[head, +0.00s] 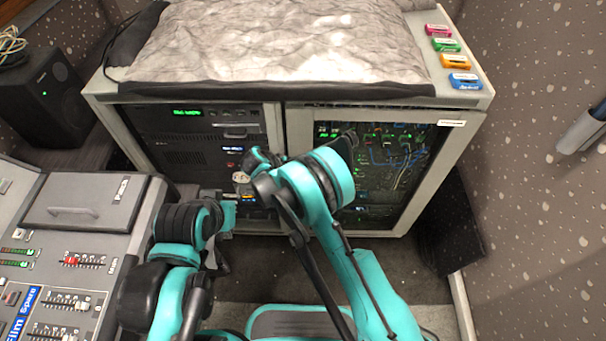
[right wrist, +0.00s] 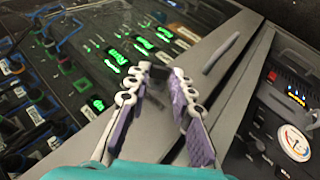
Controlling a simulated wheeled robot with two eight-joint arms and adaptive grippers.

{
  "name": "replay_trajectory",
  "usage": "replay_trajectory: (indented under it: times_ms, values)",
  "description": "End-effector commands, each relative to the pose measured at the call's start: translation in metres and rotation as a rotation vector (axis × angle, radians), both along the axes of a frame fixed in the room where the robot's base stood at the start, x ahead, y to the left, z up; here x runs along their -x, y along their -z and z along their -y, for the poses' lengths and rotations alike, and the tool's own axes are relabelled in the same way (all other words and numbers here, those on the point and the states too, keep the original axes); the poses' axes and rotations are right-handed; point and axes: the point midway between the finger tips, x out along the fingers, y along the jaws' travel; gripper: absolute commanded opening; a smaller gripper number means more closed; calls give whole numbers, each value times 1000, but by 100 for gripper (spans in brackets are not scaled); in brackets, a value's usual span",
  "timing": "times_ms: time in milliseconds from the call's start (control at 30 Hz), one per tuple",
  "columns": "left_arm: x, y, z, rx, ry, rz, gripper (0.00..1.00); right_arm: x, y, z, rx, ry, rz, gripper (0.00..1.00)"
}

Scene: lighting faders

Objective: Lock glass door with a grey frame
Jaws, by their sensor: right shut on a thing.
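The glass door with a grey frame (head: 425,196) is the right-hand door of the cabinet and looks closed, with lit electronics behind its glass. In the right wrist view its grey frame (right wrist: 95,133) runs diagonally behind the fingers. My right gripper (right wrist: 156,75) is at this frame, its fingertips closed on a small dark piece (right wrist: 160,73) that looks like a key or lock knob; the fingers hide much of it. In the head view the right arm covers the lock area. My left gripper (head: 222,240) hangs low, left of the door; its fingers are unclear.
A second cabinet door (head: 205,150) stands to the left. A grey mixing console (head: 85,210) fills the left side and a black speaker (head: 48,105) stands behind it. A crumpled grey cover (head: 280,40) and several coloured boxes (head: 459,80) lie on the cabinet top.

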Motion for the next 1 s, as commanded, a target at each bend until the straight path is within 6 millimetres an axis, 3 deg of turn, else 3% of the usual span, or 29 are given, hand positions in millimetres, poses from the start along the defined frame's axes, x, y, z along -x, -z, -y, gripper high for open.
replay_trajectory:
  times_ms: [300,333,400,733,1000]
  values:
    - [0,0,0,0,0,0,0,-1,0,0,0,-2,1,0]
    - [0,0,0,0,0,0,0,-1,0,0,0,-2,1,30]
    - [0,0,0,0,0,0,0,-1,0,0,0,-1,2,43]
    - [0,0,0,0,0,0,0,1,-2,-2,-1,-2,0,43]
    - [0,0,0,0,0,0,0,17,-34,-24,0,-3,0,43]
